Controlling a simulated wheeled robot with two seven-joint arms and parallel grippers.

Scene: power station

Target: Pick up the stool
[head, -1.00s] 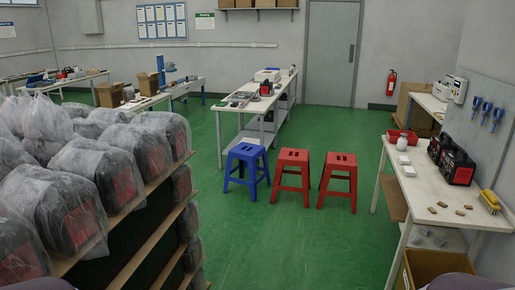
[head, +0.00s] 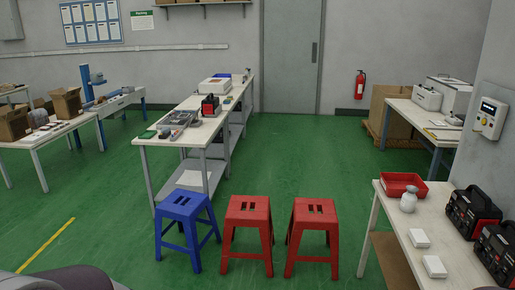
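Three plastic stools stand upright in a row on the green floor ahead of me in the head view. The blue stool (head: 184,207) is on the left, close to the near end of a long white workbench. One red stool (head: 247,211) is in the middle. Another red stool (head: 313,214) is on the right, with a gap between it and the right-hand table. Each seat has slots in its top. Neither of my grippers shows in the view.
The long workbench (head: 160,142) carries tools and boxes behind the stools. The right table (head: 440,240) holds a red tray (head: 402,185) and black-and-red devices (head: 470,214). A left table (head: 35,141) holds cardboard boxes. Green floor is open before and behind the stools.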

